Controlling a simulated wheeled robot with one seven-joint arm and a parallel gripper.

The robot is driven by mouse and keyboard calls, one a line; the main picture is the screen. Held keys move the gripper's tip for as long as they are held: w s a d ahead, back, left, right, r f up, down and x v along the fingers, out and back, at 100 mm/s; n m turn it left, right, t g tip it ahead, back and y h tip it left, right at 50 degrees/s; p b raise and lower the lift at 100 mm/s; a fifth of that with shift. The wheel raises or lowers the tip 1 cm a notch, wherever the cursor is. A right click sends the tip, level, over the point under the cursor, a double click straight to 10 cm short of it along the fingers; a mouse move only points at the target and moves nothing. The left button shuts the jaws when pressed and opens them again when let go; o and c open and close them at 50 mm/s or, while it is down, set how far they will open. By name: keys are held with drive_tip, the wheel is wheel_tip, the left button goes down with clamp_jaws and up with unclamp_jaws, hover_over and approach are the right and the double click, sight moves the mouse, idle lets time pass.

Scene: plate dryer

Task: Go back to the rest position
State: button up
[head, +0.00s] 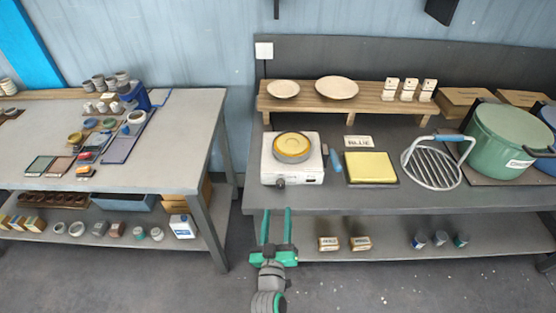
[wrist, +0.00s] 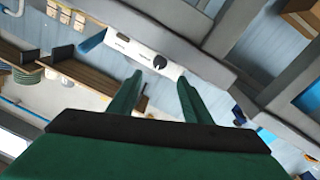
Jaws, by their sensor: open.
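My gripper (head: 276,226) is green and open. In the head view it is at the lower middle, in front of the right table's front edge, with its two fingers pointing up in the picture. In the wrist view both fingers (wrist: 158,98) are apart, with nothing between them. Beyond them the front of a white appliance with a dark knob (wrist: 158,62) shows. In the head view this white appliance (head: 305,172) stands on the right table, with a round yellow dish (head: 292,147) on top.
The right table (head: 400,200) also bears a yellow board (head: 370,167), a metal rack (head: 433,170), a green pot (head: 505,138) and a wooden shelf (head: 300,103) with two plates. The left table (head: 185,155) holds several small pots and tiles. Open floor (head: 240,235) lies between the tables.

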drive_tip(key=s+m+g+y, duration=0.1)
drive_tip(key=s+m+g, duration=0.2)
drive_tip(key=s, duration=3.4)
drive_tip(key=shift+d, duration=0.4)
drive_tip(key=shift+r, duration=0.1)
